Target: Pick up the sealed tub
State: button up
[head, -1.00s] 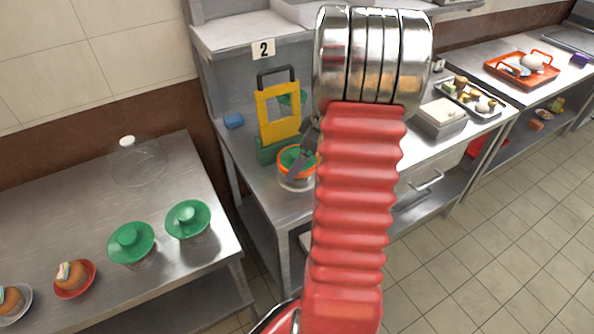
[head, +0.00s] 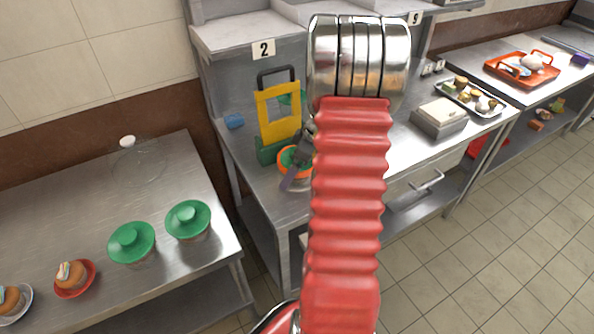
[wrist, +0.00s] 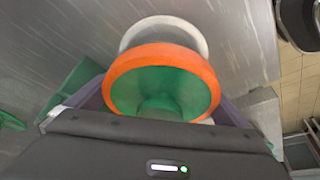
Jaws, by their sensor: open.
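The sealed tub (head: 284,164) stands on the steel counter, with an orange rim and a green lid centre. My arm and gripper hide much of it in the head view. In the wrist view the tub (wrist: 160,55) fills the middle, its orange ring and sunken green centre facing the camera and a pale rim showing behind. My gripper (head: 291,180) is at the tub in the head view. In the wrist view my gripper (wrist: 165,103) is open, with one finger on each side of the tub. I cannot tell whether either finger touches it.
A yellow and green tool with a dark handle (head: 278,112) stands close behind the tub. A grey box (head: 439,117) and a food tray (head: 470,98) are further right. Two green-lidded bowls (head: 188,219) stand on the left table.

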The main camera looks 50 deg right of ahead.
jog(key=shift+c, duration=0.3)
jog(key=c, duration=0.9)
jog(key=shift+r, duration=0.1)
notch_tip(320, 180, up, 10)
jog(key=shift+f, duration=0.1)
dwell(0.6)
